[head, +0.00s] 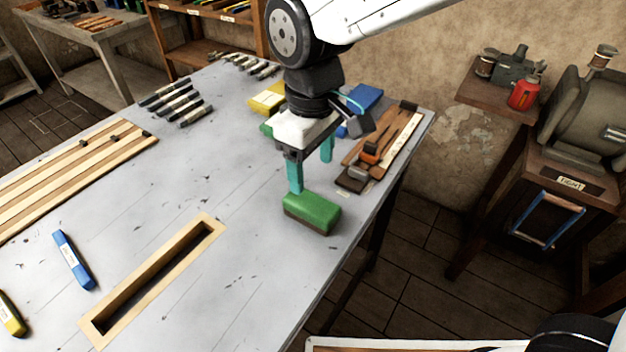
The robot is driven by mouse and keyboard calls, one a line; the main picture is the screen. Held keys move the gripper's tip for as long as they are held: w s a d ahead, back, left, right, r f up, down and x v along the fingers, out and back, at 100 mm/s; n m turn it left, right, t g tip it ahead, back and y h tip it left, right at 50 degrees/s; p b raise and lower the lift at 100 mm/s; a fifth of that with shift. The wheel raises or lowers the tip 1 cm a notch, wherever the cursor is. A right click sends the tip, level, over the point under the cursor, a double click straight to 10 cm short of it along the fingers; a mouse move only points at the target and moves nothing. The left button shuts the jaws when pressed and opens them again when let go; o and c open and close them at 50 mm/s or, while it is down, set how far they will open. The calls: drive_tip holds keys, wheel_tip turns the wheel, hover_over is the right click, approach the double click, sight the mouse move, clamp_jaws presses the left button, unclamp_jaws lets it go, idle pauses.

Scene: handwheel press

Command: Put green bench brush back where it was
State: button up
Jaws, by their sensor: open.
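The green bench brush (313,211), a green block with a dark brown underside, lies on the grey bench near its right edge. My gripper (311,175) is open, with its two teal fingers pointing down. The fingers are apart and empty. They appear just behind and above the brush; the nearer finger's tip ends close to the brush's top left in the picture. I cannot tell whether it touches. Another green piece (266,128) shows partly behind my gripper.
A yellow block (267,98) and a blue block (366,96) lie farther back. A wooden tool board (410,138) lies along the right edge. A wood-framed slot (150,280), slatted wood (70,175) and blue brush-like bar (73,260) are at left. The bench middle is clear.

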drive_tip(key=shift+r, duration=0.35)
drive_tip(key=s+d+r+m, duration=0.1)
drive_tip(key=d+r+m, duration=0.2)
drive_tip(key=d, duration=0.6)
drive_tip(key=s+d+r+m, duration=0.2)
drive_tip(key=d+m, duration=0.1)
drive_tip(key=d, duration=0.7)
drive_tip(key=s+d+m+t, duration=0.1)
drive_tip(key=s+d+m, duration=0.5)
drive_tip(key=s+d, duration=0.3)
drive_tip(key=shift+d+f, duration=0.2)
drive_tip(key=shift+d, duration=0.35)
